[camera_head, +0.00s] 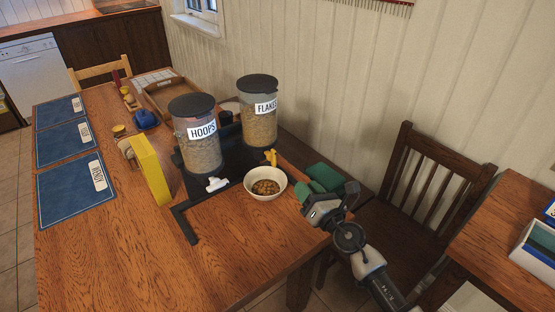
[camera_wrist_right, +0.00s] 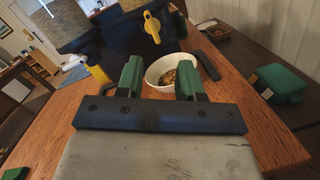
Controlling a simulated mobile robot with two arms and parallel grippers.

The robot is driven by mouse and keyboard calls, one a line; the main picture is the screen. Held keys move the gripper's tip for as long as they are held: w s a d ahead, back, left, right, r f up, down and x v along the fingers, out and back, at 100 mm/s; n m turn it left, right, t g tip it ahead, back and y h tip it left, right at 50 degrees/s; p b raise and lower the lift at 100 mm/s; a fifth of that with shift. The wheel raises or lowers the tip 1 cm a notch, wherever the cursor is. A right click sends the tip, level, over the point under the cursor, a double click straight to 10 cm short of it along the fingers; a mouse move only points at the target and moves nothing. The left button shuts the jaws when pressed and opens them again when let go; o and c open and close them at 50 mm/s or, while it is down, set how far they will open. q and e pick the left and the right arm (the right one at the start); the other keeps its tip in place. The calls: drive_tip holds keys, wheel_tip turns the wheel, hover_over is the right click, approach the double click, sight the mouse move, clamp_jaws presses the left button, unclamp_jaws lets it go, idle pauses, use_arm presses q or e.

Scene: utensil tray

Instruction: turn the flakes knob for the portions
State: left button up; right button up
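The flakes dispenser (camera_head: 258,118) is a clear, dark-lidded canister on a black stand at the back of the table. Its yellow knob (camera_head: 271,157) sticks out low at the front and shows at the top of the right wrist view (camera_wrist_right: 152,27). A white bowl (camera_head: 252,190) with some brown cereal in it stands in front of the knob. My right gripper (camera_head: 322,190) is at the right of the bowl, apart from the knob. Its green fingers (camera_wrist_right: 159,78) are open with nothing held between them. My left gripper is not in view.
The hoops dispenser (camera_head: 197,147) with a white knob (camera_head: 217,184) stands to the left. A yellow box (camera_head: 151,170) stands beside it. Blue placemats (camera_head: 72,196) line the left edge. A wooden chair (camera_head: 425,165) is at the right. The front of the table is clear.

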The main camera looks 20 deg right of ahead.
sight(276, 158)
drive_tip(key=w+a+n, duration=0.1)
drive_tip(key=w+n, duration=0.1)
drive_tip(key=w, duration=0.2)
drive_tip(key=w+a+r+n+g+y+b, duration=0.1)
drive_tip(key=w+a+n, duration=0.1)
drive_tip(key=w, duration=0.2)
drive_tip(key=w+a+n, duration=0.1)
drive_tip(key=w+n, duration=0.1)
drive_tip(key=w, duration=0.2)
drive_tip(key=shift+a+r+n+g+y, duration=0.15)
drive_tip(key=shift+n+g+y, duration=0.15)
drive_tip(key=shift+g+y, duration=0.1)
clamp_jaws()
